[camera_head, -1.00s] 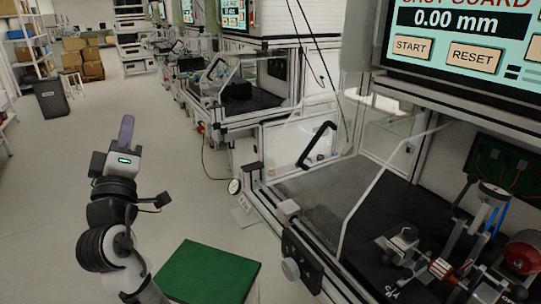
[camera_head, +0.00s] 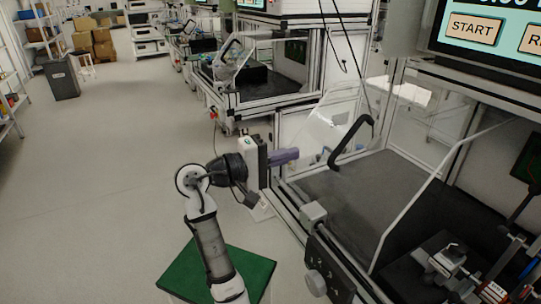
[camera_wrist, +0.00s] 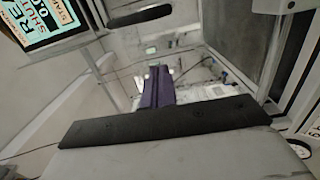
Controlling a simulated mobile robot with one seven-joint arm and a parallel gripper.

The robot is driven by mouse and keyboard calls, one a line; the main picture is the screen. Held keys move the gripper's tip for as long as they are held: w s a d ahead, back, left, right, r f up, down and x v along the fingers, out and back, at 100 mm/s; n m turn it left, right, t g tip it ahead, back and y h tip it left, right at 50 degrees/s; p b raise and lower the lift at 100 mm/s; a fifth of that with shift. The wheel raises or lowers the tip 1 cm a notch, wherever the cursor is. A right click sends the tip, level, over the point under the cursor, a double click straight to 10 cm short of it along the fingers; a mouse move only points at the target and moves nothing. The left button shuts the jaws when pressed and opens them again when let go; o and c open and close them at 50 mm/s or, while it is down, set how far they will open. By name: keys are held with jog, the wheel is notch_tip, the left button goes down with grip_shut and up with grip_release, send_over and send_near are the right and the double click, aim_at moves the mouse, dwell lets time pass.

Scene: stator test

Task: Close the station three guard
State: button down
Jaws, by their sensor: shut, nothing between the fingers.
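My gripper (camera_head: 292,155) has purple fingers, shut and empty, pointing right toward the near station in the head view. In the wrist view the purple fingers (camera_wrist: 158,82) point away from the camera. A clear guard panel (camera_head: 322,138) with a bent black handle (camera_head: 352,142) is at the left side of the near station. The fingertips appear left of the handle, with a gap between them in the picture. A dark bar (camera_wrist: 140,17), probably this handle, shows above the fingers in the wrist view. No station number is readable.
The station's dark bench top (camera_head: 350,195) carries a fixture (camera_head: 445,262) at right. A screen (camera_head: 485,28) with a START button hangs above. A control box with a knob (camera_head: 316,283) juts from the front edge. A green-topped stand (camera_head: 190,275) is below my arm.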

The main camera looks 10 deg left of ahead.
jog(key=shift+s+d+p, duration=0.2)
jog(key=shift+d+p, duration=0.2)
jog(key=shift+d, duration=1.05)
jog(key=shift+s+d+p, duration=0.2)
jog(key=shift+d+p, duration=0.2)
jog(key=shift+d, duration=1)
